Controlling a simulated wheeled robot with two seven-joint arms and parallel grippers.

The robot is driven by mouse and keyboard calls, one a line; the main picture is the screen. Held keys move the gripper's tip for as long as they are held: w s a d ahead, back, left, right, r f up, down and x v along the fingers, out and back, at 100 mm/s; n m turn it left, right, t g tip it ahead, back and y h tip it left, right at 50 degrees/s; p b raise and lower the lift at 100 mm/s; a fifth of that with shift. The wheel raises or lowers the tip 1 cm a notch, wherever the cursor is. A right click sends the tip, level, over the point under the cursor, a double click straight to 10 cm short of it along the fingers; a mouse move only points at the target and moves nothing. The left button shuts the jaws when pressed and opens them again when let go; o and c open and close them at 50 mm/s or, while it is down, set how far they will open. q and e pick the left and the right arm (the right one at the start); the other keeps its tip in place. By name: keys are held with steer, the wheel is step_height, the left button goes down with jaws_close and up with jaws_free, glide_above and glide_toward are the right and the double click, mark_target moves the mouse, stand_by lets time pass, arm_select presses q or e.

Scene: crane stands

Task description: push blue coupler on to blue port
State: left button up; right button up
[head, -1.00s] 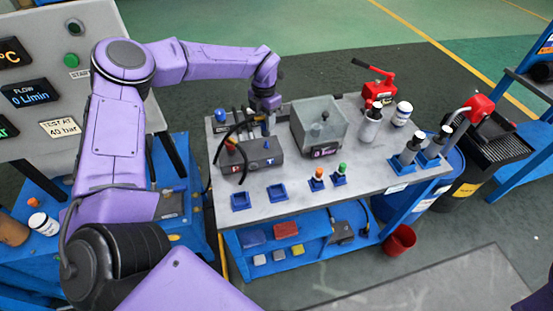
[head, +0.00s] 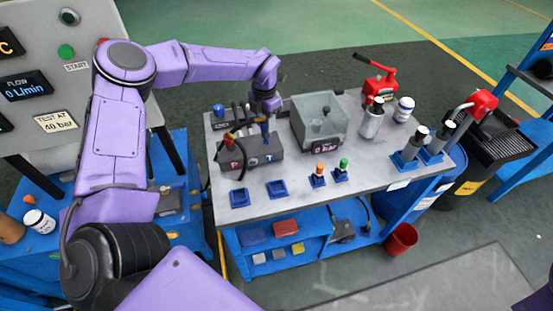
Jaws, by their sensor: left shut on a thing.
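My left gripper (head: 266,112) points down over the right part of the grey block (head: 237,159) on the bench. It is shut on the blue coupler (head: 265,129), a slim dark-blue upright piece just under the fingers. The coupler's lower end is at the top of the block near the T mark. The blue port is hidden or too small to make out there, and I cannot tell whether coupler and port touch. A dark hose with a reddish part (head: 231,138) is at the block's left side. My right gripper is not in view.
A clear box (head: 322,108) stands right of the block. Orange-topped (head: 319,170) and green-topped (head: 343,164) pieces stand in front in blue holders. Two empty blue holders (head: 239,198) (head: 276,188) sit at the bench's front. Cylinders and a red pump (head: 380,87) are further right.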

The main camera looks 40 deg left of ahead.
arm_select(q)
steer(key=shift+f+b, duration=0.85)
steer(key=shift+f, duration=0.35)
steer(key=o, duration=1.2)
step_height(320, 180, up, 5)
steer(key=p, duration=0.3)
steer(key=shift+p, duration=0.4)
steer(key=shift+r, duration=0.1)
